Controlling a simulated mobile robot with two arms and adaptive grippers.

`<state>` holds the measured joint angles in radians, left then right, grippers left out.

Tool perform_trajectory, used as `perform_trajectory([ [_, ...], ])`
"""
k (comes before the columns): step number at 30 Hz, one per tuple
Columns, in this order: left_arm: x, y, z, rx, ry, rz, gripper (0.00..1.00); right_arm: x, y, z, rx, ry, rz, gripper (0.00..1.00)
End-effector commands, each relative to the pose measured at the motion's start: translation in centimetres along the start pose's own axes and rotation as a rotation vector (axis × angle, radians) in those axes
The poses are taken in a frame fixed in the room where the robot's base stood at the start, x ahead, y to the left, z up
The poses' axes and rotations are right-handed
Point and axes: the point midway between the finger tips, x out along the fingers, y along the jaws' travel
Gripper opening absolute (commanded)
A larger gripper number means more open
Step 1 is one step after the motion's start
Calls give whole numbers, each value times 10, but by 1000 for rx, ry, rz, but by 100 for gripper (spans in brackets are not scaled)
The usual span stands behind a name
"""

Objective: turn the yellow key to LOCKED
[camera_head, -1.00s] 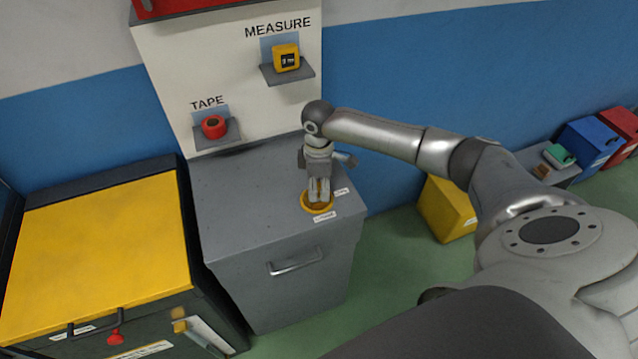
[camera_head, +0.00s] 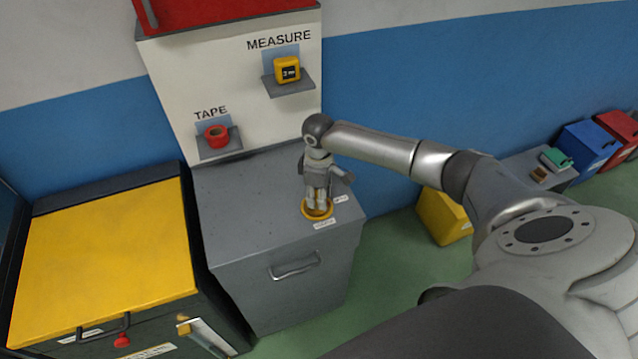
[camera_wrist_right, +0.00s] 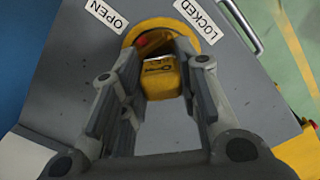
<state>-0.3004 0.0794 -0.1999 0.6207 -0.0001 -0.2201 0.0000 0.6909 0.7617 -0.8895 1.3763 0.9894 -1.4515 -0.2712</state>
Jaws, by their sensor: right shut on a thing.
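The yellow key (camera_wrist_right: 161,78) is a block inside a round yellow collar (camera_head: 304,210) on top of the grey cabinet (camera_head: 245,215). My right gripper (camera_head: 317,206) points down over the collar. In the right wrist view its two fingers (camera_wrist_right: 162,62) stand on either side of the key and are shut on it. A small red spot shows inside the collar beside the left finger. The OPEN label (camera_wrist_right: 106,14) is left of the collar and the LOCKED label (camera_wrist_right: 198,19) is right of it. In the head view the fingers hide most of the key. My left gripper is out of view.
A white panel behind the cabinet carries shelves with a red tape roll (camera_head: 216,137) and a yellow measure (camera_head: 287,69). A yellow-topped cabinet (camera_head: 105,250) stands to the left. A yellow bin (camera_head: 441,215) stands on the green floor to the right.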

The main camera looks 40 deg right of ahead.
Motion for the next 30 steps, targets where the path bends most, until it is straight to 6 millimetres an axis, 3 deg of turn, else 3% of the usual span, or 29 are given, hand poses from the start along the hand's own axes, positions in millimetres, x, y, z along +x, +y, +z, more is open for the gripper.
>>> perform_trajectory([
  [18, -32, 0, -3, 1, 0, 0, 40, -2, -2, -1, 261, 0, -2, 6],
  [30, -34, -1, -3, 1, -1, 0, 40, 0, -1, 0, 315, 0, 1, 6],
])
